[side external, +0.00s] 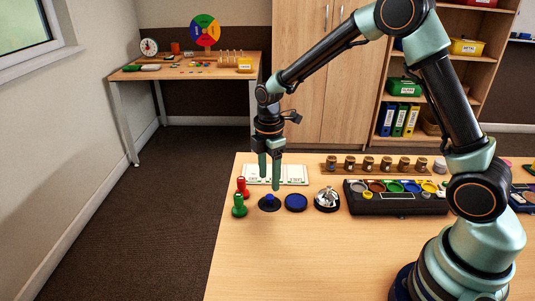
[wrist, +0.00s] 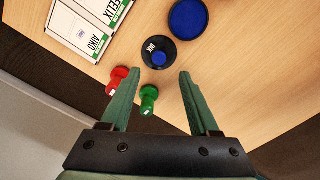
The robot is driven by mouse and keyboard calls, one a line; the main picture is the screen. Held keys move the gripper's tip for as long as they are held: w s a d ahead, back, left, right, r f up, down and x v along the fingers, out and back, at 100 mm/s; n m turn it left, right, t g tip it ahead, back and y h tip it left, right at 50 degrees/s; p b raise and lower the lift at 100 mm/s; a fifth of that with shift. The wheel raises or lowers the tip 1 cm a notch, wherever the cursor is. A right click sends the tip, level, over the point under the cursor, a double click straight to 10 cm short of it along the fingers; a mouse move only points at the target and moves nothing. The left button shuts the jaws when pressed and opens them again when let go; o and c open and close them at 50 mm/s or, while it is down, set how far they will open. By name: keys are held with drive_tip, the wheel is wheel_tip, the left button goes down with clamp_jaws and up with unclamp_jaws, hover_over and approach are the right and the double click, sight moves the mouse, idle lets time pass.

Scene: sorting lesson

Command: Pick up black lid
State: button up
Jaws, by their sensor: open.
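The black lid (side external: 269,206) is a round black disc with a blue knob on top, lying flat near the table's left front area. In the wrist view the lid (wrist: 149,60) has white lettering and lies just beyond the fingertips, centred between them. My gripper (side external: 269,174) is open and empty, pointing down above the table close to the lid. In the wrist view my gripper's fingers (wrist: 158,73) are spread wide. The lid is not between the fingers, and I see no contact.
A red stamp (side external: 242,187) and a green stamp (side external: 239,207) stand left of the lid. A round blue pad (side external: 295,202) and a silver bell (side external: 327,200) sit to its right. White name cards (side external: 290,174) lie behind. The table front is clear.

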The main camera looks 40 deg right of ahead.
sight(270, 195)
drive_tip(key=shift+d+f, duration=0.15)
drive_tip(key=shift+f, duration=1.4)
drive_tip(key=shift+d+f, duration=0.15)
drive_tip(key=shift+f, duration=1.35)
clamp_jaws()
